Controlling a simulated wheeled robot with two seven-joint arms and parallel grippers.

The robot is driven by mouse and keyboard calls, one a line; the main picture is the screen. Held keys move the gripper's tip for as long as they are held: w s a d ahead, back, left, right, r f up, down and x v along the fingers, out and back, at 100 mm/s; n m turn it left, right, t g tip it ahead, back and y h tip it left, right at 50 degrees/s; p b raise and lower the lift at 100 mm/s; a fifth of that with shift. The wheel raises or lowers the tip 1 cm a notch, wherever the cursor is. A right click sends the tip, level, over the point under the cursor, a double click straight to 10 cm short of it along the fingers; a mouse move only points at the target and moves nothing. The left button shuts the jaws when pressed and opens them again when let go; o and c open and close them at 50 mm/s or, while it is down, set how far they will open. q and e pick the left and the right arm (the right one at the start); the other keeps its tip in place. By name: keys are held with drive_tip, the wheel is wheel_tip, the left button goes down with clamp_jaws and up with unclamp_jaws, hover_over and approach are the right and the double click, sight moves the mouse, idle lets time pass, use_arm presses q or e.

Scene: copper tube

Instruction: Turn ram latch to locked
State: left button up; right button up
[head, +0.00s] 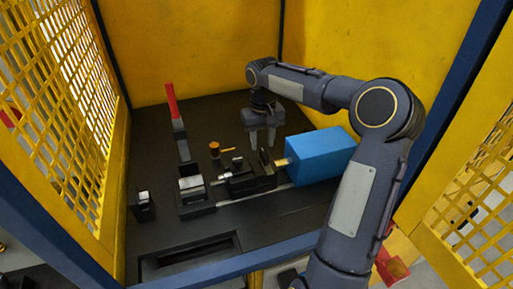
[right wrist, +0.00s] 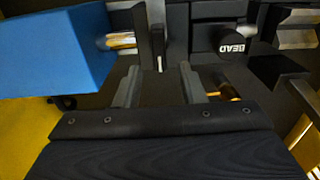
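My right gripper (head: 262,145) points down over the fixture, just left of the blue ram housing (head: 320,154). Its two fingers are apart with nothing held between them, as the right wrist view (right wrist: 160,85) shows. Beyond the fingertips, roughly in line with the gap, is a small dark upright lever with a pale tip (right wrist: 159,62), likely the ram latch. It stands beside the metal ram rod (right wrist: 122,41) that comes out of the blue housing. I cannot tell its lock state. My left gripper is not in view.
A dark carriage (head: 250,180) and a clamp block (head: 194,187) stand on the black bench. An amber knob (head: 214,149) with a brass pin is behind them. A red-handled lever (head: 173,103) rises at the back left. Yellow guard walls enclose the bench.

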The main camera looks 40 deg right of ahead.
sight(263, 149)
drive_tip(key=shift+f, duration=1.95)
clamp_jaws()
